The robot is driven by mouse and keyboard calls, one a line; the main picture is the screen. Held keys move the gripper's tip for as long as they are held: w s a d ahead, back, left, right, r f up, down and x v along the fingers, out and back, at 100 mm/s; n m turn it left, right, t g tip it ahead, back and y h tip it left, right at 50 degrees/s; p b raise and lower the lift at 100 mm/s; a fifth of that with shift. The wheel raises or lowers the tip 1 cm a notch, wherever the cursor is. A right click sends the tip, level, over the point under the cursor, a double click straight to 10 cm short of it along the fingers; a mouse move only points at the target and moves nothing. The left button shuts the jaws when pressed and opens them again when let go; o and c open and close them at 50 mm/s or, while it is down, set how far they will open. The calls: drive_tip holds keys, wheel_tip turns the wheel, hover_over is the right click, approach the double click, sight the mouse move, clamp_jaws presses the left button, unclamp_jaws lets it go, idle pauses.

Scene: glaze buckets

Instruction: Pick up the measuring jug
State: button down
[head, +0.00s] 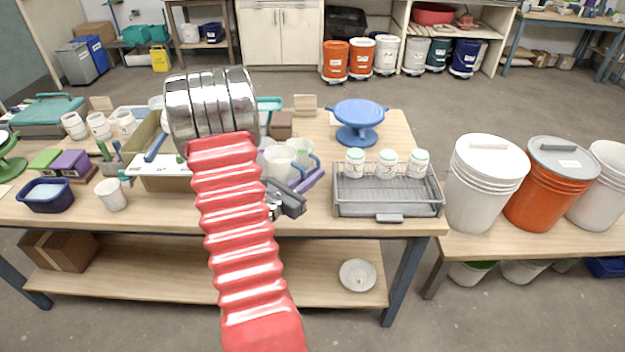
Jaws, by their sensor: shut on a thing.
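Pale, translucent measuring jugs stand close together just right of my red arm in the head view. The nearer measuring jug (279,162) is partly hidden by the arm, and another jug (300,152) is behind it to the right. My gripper (286,198), dark grey and silver, is low in front of the nearer jug at the table's front edge. It is shut on the measuring jug, though the exact contact is hard to see. A blue-purple tray (309,183) lies beside and below the jugs.
A grey wire rack (385,193) with three small lidded jars stands to the right. A blue turntable (358,117) is behind it. Cups, tubs and tools crowd the left half. Large buckets (484,183) stand on a lower bench at the right.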

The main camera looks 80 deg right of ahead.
drive_tip(key=shift+r, duration=0.45)
idle(0.6)
